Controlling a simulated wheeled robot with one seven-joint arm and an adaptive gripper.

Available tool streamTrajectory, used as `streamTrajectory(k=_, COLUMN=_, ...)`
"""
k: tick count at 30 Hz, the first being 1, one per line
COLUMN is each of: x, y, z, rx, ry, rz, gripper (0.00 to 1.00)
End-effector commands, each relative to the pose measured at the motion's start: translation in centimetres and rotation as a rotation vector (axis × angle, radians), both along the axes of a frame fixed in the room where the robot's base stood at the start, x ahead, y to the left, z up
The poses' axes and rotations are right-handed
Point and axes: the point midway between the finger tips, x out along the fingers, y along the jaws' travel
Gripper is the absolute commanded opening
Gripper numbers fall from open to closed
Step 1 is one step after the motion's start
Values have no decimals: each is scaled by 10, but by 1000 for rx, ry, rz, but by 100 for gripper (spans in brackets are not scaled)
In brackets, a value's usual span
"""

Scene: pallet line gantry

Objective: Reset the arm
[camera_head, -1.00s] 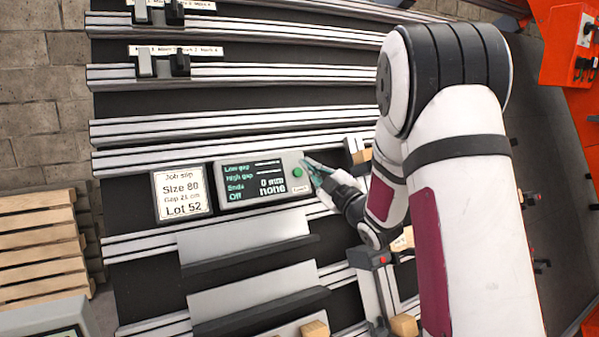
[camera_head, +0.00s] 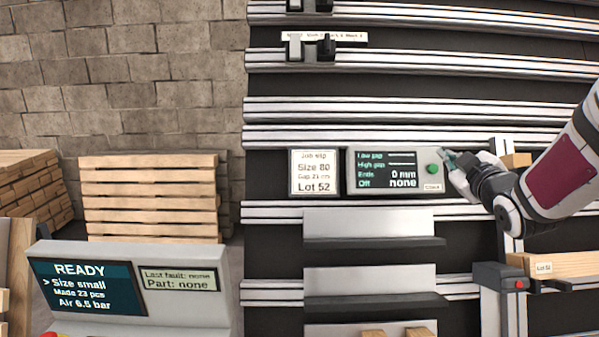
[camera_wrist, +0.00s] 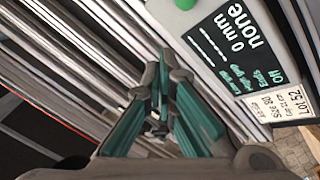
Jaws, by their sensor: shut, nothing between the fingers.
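My gripper (camera_head: 449,157) is at the right of the head view, at the right end of the grey gauge box (camera_head: 350,188), close to its green button (camera_head: 432,169). Its fingers are shut with nothing between them. In the wrist view the green-padded fingers (camera_wrist: 157,125) come together in front of the metal rails, with the gauge box (camera_wrist: 180,22) at the upper right. The gauge display (camera_head: 388,170) reads "0 mm", "none" and "Ends Off". I cannot tell whether a fingertip touches the box.
A job slip (camera_head: 313,173) reads Size 80, Lot 52. A console (camera_head: 190,255) showing READY stands at the lower left. Wooden pallets (camera_head: 150,190) are stacked by the brick wall. Grey shelves (camera_head: 370,224) lie below the gauge. A labelled timber piece (camera_head: 560,265) sits lower right.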

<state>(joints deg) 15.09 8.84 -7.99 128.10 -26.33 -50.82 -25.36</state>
Motion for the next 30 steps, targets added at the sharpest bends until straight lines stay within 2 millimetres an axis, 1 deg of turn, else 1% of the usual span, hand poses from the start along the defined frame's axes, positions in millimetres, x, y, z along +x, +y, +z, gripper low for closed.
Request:
streamTrajectory(k=1, x=-11, y=7, z=6, rx=38, ry=44, rz=-24, gripper=0)
streamTrajectory(k=4, x=-34, y=17, z=4, rx=127, ry=153, rz=-81, gripper=0)
streamTrajectory(k=8, x=-74, y=34, z=-5, rx=246, ry=297, rz=-147, gripper=0)
streamTrajectory(k=11, x=-112, y=50, z=-15, rx=337, ry=413, rz=-195, gripper=0)
streamTrajectory(k=12, x=-128, y=58, z=-20, rx=374, ry=460, rz=-212, gripper=0)
streamTrajectory(k=14, x=-154, y=69, z=-28, rx=428, ry=531, rz=-238, gripper=0)
streamTrajectory(k=15, x=-172, y=77, z=-33, rx=462, ry=579, rz=-254, gripper=0)
streamTrajectory(k=17, x=-201, y=89, z=-42, rx=513, ry=653, rz=-278, gripper=0)
streamTrajectory(k=18, x=-221, y=97, z=-48, rx=543, ry=705, rz=-293, gripper=0)
streamTrajectory(k=20, x=-251, y=109, z=-57, rx=586, ry=778, rz=-314, gripper=0)
streamTrajectory(k=21, x=-270, y=117, z=-63, rx=611, ry=826, rz=-328, gripper=0)
streamTrajectory(k=24, x=-311, y=132, z=-74, rx=659, ry=927, rz=-357, gripper=0)
streamTrajectory(k=27, x=-341, y=142, z=-83, rx=686, ry=1001, rz=-378, gripper=0)
streamTrajectory(k=30, x=-357, y=147, z=-87, rx=702, ry=1043, rz=-389, gripper=0)
